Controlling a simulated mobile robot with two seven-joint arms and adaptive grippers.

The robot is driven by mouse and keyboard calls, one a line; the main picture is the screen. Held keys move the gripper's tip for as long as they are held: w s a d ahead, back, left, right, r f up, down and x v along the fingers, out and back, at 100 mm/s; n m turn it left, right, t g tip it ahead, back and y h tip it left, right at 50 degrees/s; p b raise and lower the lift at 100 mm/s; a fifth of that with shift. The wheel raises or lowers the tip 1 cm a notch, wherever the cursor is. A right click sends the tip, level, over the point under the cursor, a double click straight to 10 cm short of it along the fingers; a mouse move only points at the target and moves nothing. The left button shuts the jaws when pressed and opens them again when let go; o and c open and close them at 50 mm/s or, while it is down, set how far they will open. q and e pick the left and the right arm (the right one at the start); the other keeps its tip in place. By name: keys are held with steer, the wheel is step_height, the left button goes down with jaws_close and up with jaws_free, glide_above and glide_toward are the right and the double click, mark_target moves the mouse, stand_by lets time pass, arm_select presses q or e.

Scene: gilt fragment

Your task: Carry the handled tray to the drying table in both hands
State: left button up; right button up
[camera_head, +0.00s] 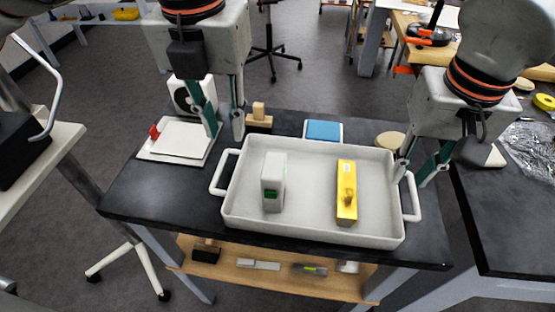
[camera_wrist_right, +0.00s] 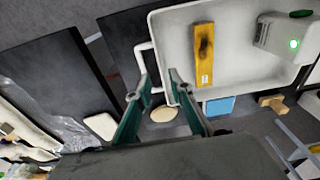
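The handled tray (camera_head: 310,222) is pale grey and lies flat on a dark-topped table (camera_head: 140,200). It has a white loop handle at each end. A white box with a green light (camera_head: 274,180) and a yellow block with a knob (camera_head: 347,195) stand in it. My left gripper (camera_head: 225,136) is open above the table, behind the left handle (camera_head: 221,172). My right gripper (camera_head: 411,181) is open near the right handle (camera_head: 411,198); its parted fingers also show in the right wrist view (camera_wrist_right: 161,82), close to that handle (camera_wrist_right: 142,62). I cannot tell which table is the drying table.
Behind the tray are a white tray with a red clip (camera_head: 178,140), a wooden block (camera_head: 259,118), a blue pad (camera_head: 323,130) and a round tan disc (camera_head: 390,140). Another dark table (camera_head: 510,220) with crumpled clear film stands right, across a gap. A shelf (camera_head: 270,276) sits below.

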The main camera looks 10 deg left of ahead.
steer(key=r, duration=0.5)
steer(key=shift+s, duration=0.25)
